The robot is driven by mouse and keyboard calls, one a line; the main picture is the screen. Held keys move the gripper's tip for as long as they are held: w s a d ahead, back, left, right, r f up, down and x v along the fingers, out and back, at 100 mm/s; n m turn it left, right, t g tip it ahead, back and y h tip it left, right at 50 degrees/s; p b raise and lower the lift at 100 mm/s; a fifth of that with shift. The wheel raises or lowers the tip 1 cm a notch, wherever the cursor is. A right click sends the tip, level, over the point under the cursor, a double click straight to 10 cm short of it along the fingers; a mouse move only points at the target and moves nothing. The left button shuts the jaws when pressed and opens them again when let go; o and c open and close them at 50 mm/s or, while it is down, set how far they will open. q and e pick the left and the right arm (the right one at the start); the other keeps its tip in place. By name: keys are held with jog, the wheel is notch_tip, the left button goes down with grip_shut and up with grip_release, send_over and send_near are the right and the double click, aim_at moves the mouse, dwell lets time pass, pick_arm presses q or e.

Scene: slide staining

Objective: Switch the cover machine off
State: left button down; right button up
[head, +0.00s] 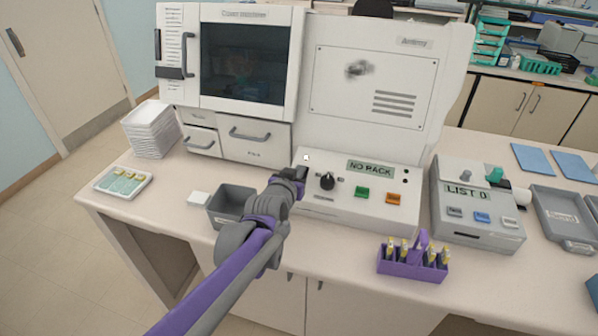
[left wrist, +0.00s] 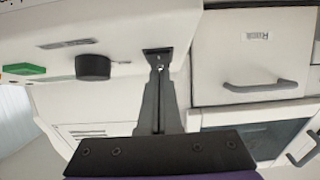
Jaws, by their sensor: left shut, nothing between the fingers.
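The cover machine (head: 250,14) is a white cabinet with a dark window at the back of the bench. Joined on its right is a white unit with a sloped panel (head: 340,203), a "NO RACK" display (head: 370,167), a black knob (head: 327,181), a green button (head: 362,192) and an orange button (head: 395,198). My left gripper (head: 300,174) is shut and empty at the panel's left end, left of the knob. In the left wrist view its fingertips (left wrist: 158,54) are at the panel face, beside the knob (left wrist: 93,67); I cannot tell whether they touch. My right gripper is out of view.
A grey open bin (head: 231,201) stands beside my left wrist. A purple rack (head: 412,265) with several vials stands at the bench's front edge. A grey "LIST 0" device (head: 478,234) is at the right. White stacked trays (head: 151,130) and a slide tray (head: 123,182) are at the left.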

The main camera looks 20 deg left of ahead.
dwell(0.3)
pick_arm(q)
jog(key=shift+w+f+g, duration=0.15)
jog(key=shift+w+g, duration=0.05)
jog(key=shift+g, duration=0.1)
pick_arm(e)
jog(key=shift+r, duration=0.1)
pick_arm(q)
jog(key=shift+r+p, duration=0.6)
jog(key=shift+r, duration=0.2)
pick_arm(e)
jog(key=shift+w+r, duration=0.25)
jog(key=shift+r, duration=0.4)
